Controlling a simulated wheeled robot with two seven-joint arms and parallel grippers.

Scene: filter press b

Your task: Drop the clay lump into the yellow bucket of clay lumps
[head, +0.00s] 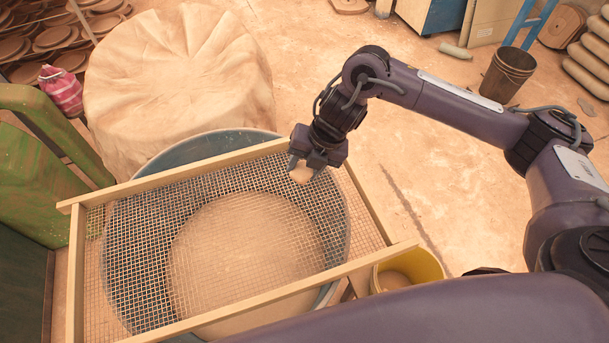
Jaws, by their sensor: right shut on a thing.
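The clay lump (301,175) is a small pale tan piece held in the fingers of my right gripper (303,168). The right gripper is shut on it, above the far right part of a wire mesh sieve. The yellow bucket (436,263) stands at the lower right, just beyond the sieve's near right corner. My left gripper is not in view.
The wood-framed sieve (75,260) lies across a large blue-grey tub (190,145) of tan material. A cloth-covered round form (180,70) stands behind it. A dark bucket (507,75) stands at the far right. Open dusty floor (430,170) lies right of the sieve.

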